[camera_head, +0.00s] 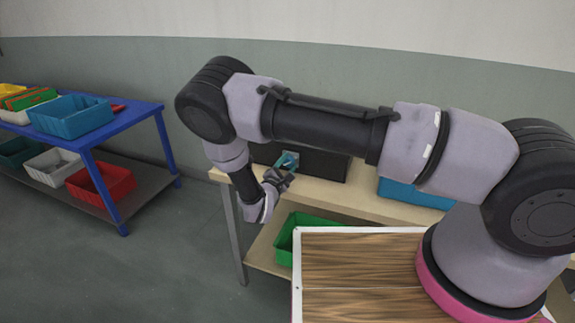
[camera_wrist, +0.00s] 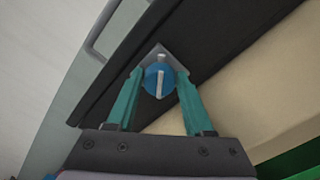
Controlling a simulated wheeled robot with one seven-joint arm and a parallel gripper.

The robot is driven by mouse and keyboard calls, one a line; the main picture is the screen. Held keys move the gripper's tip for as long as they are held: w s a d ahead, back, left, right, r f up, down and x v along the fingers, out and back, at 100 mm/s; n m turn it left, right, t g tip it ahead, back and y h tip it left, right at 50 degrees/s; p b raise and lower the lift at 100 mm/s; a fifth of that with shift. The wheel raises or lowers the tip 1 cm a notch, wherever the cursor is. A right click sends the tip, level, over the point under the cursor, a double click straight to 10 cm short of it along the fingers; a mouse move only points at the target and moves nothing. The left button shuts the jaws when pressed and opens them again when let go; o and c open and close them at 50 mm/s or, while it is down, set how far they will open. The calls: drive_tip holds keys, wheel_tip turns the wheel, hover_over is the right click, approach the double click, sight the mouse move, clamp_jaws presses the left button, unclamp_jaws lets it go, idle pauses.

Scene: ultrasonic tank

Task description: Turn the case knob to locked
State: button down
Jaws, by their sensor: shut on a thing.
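The black case (camera_head: 323,163) stands on the wooden bench, partly hidden behind my arm. In the wrist view the case front (camera_wrist: 215,40) runs at a slant. A round blue knob (camera_wrist: 151,81) with a pale bar across it sits on a grey diamond-shaped plate (camera_wrist: 160,54) on that front. The bar stands nearly upright in the wrist picture. My gripper (camera_wrist: 158,80) has its two teal fingers on either side of the knob, shut on it. In the head view my gripper (camera_head: 287,161) is at the case front. Any lock marking is too small to read.
The wooden bench (camera_head: 228,176) carries the case and a blue bin (camera_head: 410,194). A green bin (camera_head: 285,238) is on its lower shelf. A blue cart (camera_head: 140,117) with several bins stands at left, with open floor between.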

drive_tip(key=m, duration=0.3)
drive_tip(key=shift+f+m, duration=0.1)
drive_tip(key=shift+m, duration=0.2)
drive_tip(key=shift+f+m, duration=0.1)
drive_tip(key=shift+m, duration=1.8)
drive_tip(key=shift+c, duration=1.5)
unclamp_jaws()
drive_tip(key=shift+s, duration=0.1)
drive_tip(key=v, duration=1)
drive_tip(key=shift+s, duration=0.3)
